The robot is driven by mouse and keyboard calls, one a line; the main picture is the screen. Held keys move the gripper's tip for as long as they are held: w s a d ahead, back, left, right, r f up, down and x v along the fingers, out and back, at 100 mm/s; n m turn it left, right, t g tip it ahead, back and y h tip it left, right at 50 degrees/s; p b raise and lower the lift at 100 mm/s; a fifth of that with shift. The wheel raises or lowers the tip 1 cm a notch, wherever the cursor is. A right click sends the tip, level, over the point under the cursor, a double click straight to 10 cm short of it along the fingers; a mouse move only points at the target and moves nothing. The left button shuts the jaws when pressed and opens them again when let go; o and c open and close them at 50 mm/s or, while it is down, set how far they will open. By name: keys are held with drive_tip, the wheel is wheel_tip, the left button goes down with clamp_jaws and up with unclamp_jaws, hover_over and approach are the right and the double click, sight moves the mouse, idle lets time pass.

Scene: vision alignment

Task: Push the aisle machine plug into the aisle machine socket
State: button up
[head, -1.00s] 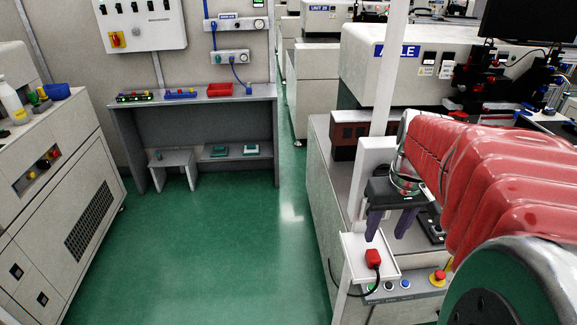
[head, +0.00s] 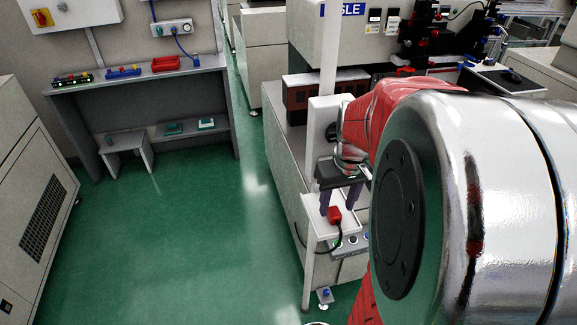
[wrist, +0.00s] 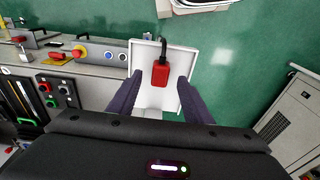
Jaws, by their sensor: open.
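The plug is a red block (head: 334,214) with a black cable, on a small white tray (head: 314,232) fixed by a post beside the machine marked "SLE" (head: 352,10), its label partly cut off. In the wrist view the plug (wrist: 160,73) lies between the two dark fingers, with its cable running to the far side of the tray (wrist: 146,53). My gripper (head: 338,199) is open just above the tray; its fingers (wrist: 160,85) straddle the plug with gaps on both sides. I cannot pick out the socket for certain.
A white post (head: 329,70) stands beside the gripper. A button panel (head: 350,244) is just beyond the tray; a red stop button (wrist: 78,53) shows in the wrist view. Green floor (head: 170,240) is clear to the left, before a grey bench (head: 140,85).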

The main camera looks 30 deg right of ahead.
wheel_tip(320, 180, down, 2)
drive_tip(key=shift+w, duration=0.1)
idle(0.5)
drive_tip(key=c, duration=1.1)
